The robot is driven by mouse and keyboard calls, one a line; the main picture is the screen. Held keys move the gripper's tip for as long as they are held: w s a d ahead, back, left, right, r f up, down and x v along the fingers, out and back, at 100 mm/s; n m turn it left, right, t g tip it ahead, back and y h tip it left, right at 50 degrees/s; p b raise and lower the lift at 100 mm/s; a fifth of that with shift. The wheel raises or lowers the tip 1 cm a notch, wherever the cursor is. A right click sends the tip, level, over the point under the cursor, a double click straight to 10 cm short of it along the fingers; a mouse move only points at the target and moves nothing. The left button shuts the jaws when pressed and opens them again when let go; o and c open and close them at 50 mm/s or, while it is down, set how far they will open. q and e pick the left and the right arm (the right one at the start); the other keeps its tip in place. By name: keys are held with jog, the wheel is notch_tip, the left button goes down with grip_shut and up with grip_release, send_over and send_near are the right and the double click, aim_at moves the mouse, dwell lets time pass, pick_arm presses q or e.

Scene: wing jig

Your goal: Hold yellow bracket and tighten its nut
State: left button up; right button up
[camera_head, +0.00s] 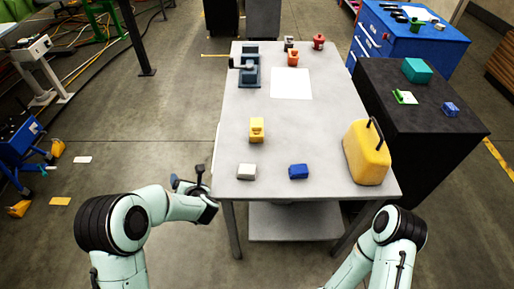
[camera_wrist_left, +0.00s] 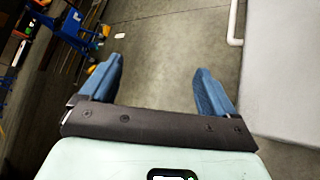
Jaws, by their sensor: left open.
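A small yellow block-shaped part (camera_head: 257,131), likely the yellow bracket, stands on the grey table left of its middle. No nut can be made out on it at this size. My left gripper (camera_head: 187,183) is off the table's near left corner, apart from the yellow part and below-left of it in the head view. In the left wrist view my left gripper (camera_wrist_left: 158,82) is open, its two blue fingers wide apart with only floor between them. My right arm shows at the lower right of the head view, but its gripper is out of sight.
On the table (camera_head: 225,190) are a white block (camera_head: 247,172), a blue block (camera_head: 298,171), a big yellow container (camera_head: 367,158), a white sheet (camera_head: 291,83) and a dark vise (camera_head: 249,68). A black cabinet (camera_head: 430,125) stands at right. The table's middle is clear.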

aim_at(257, 136)
pick_arm(q)
jog(key=w+d+r+h, duration=0.1)
jog(key=w+d, duration=0.1)
jog(key=d, duration=0.2)
jog(key=w+d+r+n+t+h, duration=0.1)
jog(key=w+d, duration=0.2)
jog(key=d, duration=0.2)
jog(key=w+d+r+t+h, duration=0.1)
jog(key=w+d, duration=0.1)
jog(key=d, duration=0.3)
jog(key=shift+w+h, duration=0.3)
jog(key=w+d+r+n+t+h, duration=0.1)
jog(key=w+d+r+h, duration=0.2)
jog(key=d, duration=0.7)
jog(key=shift+a+x, duration=0.1)
jog(key=shift+x, duration=2.9)
jog(key=shift+a+x, duration=0.15)
jog(key=shift+x, duration=2.9)
jog(key=c, duration=1.3)
jog(key=o, duration=1.4)
